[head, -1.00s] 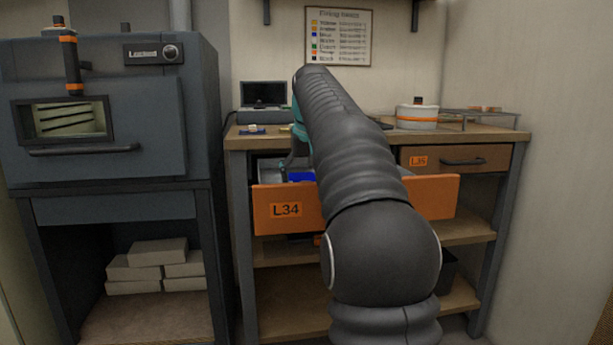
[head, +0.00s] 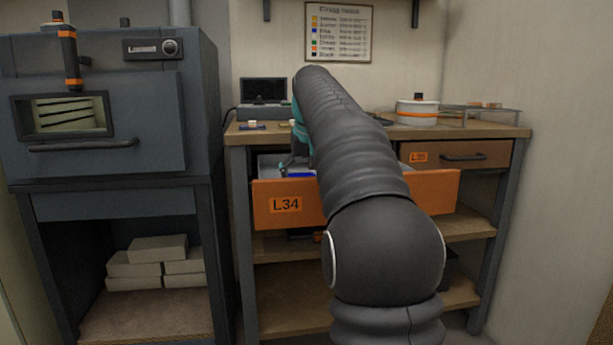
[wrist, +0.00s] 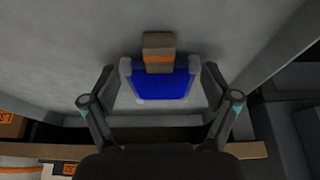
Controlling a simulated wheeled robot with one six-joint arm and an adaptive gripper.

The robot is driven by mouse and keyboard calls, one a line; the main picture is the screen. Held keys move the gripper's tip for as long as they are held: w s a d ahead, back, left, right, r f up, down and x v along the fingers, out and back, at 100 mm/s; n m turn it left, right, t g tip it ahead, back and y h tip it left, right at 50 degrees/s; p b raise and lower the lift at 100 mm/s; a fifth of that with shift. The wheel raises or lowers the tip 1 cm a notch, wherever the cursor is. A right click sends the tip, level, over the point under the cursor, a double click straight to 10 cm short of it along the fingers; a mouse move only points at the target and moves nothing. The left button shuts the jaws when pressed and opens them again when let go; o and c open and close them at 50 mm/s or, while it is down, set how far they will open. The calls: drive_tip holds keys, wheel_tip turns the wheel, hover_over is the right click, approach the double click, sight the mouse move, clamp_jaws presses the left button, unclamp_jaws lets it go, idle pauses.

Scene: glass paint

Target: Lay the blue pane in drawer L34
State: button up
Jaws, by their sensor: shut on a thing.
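Drawer L34 (head: 262,205) is pulled open, with its orange front facing me. The blue pane (wrist: 160,86) lies between the fingertips of my gripper (wrist: 160,76), which is shut on it. In the head view the pane shows as a thin blue strip (head: 301,175) just above the drawer front, within the open drawer. My arm hides most of the gripper there, and I cannot tell whether the pane touches the drawer floor. A tan block with an orange band (wrist: 158,48) is at the pane's far edge in the wrist view.
A closed drawer (head: 480,150) is to the right of L34. The bench top (head: 470,131) above holds a white pot (head: 417,113), a wire rack and a dark-screened device (head: 263,95). A grey kiln (head: 110,110) stands at the left. The drawer walls are close around my gripper.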

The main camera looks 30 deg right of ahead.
idle(0.3)
drive_tip(key=o, duration=0.9)
wheel_tip(320, 180, up, 7)
drive_tip(key=p, duration=0.8)
